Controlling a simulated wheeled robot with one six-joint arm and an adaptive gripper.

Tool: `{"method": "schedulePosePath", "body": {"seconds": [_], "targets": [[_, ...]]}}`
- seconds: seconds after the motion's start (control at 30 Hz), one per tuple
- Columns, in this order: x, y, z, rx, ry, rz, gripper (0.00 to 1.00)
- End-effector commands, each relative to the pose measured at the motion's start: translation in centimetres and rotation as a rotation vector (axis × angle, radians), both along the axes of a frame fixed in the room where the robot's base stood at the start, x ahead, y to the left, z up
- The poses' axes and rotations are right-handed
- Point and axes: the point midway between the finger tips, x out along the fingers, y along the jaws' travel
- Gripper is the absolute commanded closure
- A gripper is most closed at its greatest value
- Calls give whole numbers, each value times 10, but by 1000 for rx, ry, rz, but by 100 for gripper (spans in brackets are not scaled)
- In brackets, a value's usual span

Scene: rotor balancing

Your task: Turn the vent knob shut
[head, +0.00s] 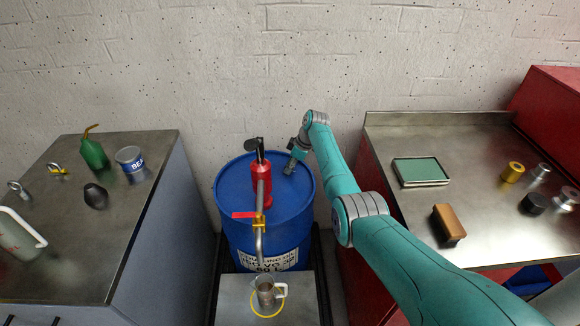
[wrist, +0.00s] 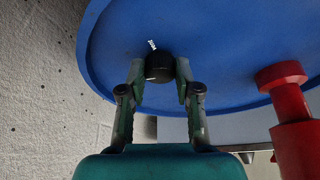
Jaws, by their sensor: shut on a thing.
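The vent knob (wrist: 159,68) is a small black ridged knob on the blue drum lid (wrist: 215,40), with a small white marking beside it. My gripper (wrist: 160,82) is closed around the knob, one finger on each side. In the head view my gripper (head: 291,165) is at the right rear of the blue drum's lid (head: 235,185), and the knob is hidden there. The knob's exact turn position cannot be told.
A red hand pump (head: 261,184) stands on the drum, left of my gripper in the head view, with a spout over a jug (head: 266,293). It also shows in the wrist view (wrist: 290,120). Benches with tools stand left (head: 60,240) and right (head: 400,135). A wall is behind.

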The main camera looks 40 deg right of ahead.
Motion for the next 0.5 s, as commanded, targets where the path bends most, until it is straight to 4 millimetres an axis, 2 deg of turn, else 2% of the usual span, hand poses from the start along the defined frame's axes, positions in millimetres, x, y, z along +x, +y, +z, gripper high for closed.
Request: {"method": "schedulePosePath", "body": {"seconds": [0.5], "targets": [[0,-1,-1,0,1,101,100]]}}
